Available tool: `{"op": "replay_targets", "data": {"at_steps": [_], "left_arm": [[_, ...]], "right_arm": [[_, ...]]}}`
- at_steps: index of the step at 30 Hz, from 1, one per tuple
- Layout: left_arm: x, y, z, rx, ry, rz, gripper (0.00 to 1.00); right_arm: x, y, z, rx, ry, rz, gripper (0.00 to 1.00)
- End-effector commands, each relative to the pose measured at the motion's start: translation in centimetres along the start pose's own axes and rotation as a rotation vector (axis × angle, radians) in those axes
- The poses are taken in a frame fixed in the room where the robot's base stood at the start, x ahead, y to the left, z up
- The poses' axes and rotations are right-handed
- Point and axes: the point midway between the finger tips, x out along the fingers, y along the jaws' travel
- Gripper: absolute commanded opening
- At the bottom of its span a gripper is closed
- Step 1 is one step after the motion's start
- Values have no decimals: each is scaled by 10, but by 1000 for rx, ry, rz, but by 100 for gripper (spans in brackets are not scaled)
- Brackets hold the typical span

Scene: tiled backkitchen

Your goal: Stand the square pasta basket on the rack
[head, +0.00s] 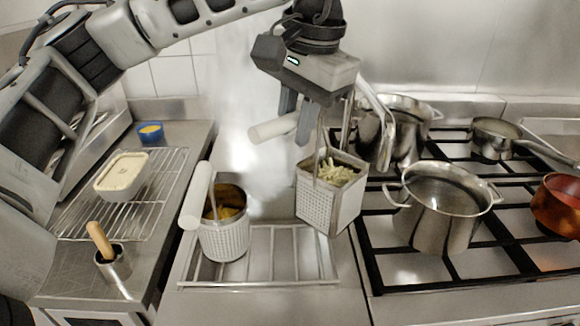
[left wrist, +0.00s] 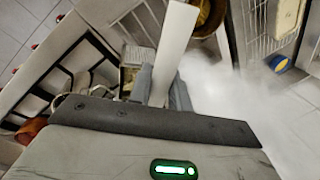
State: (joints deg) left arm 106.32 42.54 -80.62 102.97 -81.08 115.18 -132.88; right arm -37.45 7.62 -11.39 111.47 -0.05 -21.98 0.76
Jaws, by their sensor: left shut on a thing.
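The square pasta basket (head: 315,206), perforated metal with pale pasta inside, hangs slightly tilted from my left gripper (head: 296,120). The gripper is shut on its white handle (head: 270,129), also seen between the fingers (left wrist: 162,90) in the left wrist view as a long white bar (left wrist: 174,45). The basket appears raised above the back right of the metal bar rack (head: 290,282) at the counter front; the exact gap is unclear. A round perforated basket (head: 225,241) with a white handle stands at the rack's left. My right gripper is out of view.
A steel pot (head: 436,215) and other pots stand on the black-grated stove (head: 400,274) close to the right. At left, a wire rack (head: 160,205) holds a cream-coloured tub (head: 121,178). Steam rises behind the baskets. The rack's middle and right are bare.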

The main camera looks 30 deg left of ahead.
Motion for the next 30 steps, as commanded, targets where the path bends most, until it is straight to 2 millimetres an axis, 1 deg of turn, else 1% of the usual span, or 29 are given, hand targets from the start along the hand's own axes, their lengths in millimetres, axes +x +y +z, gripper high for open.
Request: {"op": "replay_targets", "data": {"at_steps": [4,10,13,22,23,24,25,30], "left_arm": [[13,3,0,-1,3,1,0],[42,8,0,-1,1,2,0],[47,9,0,-3,4,2,0],[48,9,0,-3,5,0,0],[49,10,0,-2,2,0,25],[49,10,0,-1,2,0,36],[49,10,0,-1,1,0,41],[49,10,0,-1,1,0,41]], "right_arm": [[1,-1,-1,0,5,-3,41],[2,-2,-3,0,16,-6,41],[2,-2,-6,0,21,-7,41],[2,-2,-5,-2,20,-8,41],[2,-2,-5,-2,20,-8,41],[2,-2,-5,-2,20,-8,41],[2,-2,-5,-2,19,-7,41],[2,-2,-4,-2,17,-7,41]]}}
